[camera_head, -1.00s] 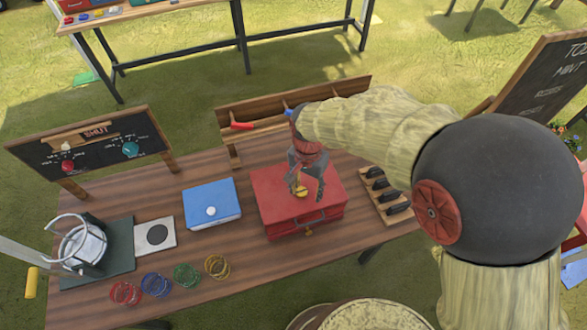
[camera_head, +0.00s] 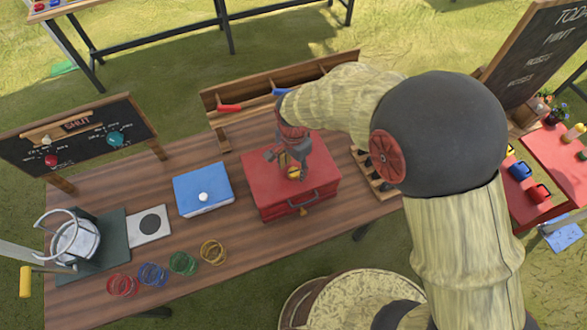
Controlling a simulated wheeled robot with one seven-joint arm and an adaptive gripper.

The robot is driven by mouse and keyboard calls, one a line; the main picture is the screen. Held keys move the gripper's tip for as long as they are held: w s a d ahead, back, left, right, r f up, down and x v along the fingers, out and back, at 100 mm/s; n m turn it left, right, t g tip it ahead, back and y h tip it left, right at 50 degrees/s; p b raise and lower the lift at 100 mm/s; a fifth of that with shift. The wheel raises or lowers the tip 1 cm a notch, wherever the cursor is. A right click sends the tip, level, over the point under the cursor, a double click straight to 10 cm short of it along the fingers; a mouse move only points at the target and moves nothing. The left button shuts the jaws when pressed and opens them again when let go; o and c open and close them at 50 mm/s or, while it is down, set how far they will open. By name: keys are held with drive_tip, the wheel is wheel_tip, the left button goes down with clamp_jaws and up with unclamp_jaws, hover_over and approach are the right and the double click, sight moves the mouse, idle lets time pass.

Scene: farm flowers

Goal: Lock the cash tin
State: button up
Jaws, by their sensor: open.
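The red cash tin (camera_head: 265,195) sits on the wooden table with its lid down. A dark carrying handle (camera_head: 302,201) is on its front, with a small brass piece (camera_head: 304,212) just below it. My gripper (camera_head: 285,167) is over the tin's lid with its fingers apart. A small round yellow piece (camera_head: 294,172) shows at the fingers. I cannot tell whether it is on the lid or whether the fingers touch it. The gripper hides part of the lid.
A blue box (camera_head: 190,180) with a white knob stands left of the tin. Several coloured ring bundles (camera_head: 152,275) lie along the table's front. A wooden rack (camera_head: 357,157) is close on the right, and a divided wooden tray (camera_head: 250,98) stands behind. A SHUT chalkboard (camera_head: 85,155) stands left.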

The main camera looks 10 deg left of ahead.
drive_tip(key=shift+f, duration=0.6)
drive_tip(key=c, duration=0.4)
drive_tip(key=c, duration=0.7)
drive_tip(key=shift+c, duration=0.3)
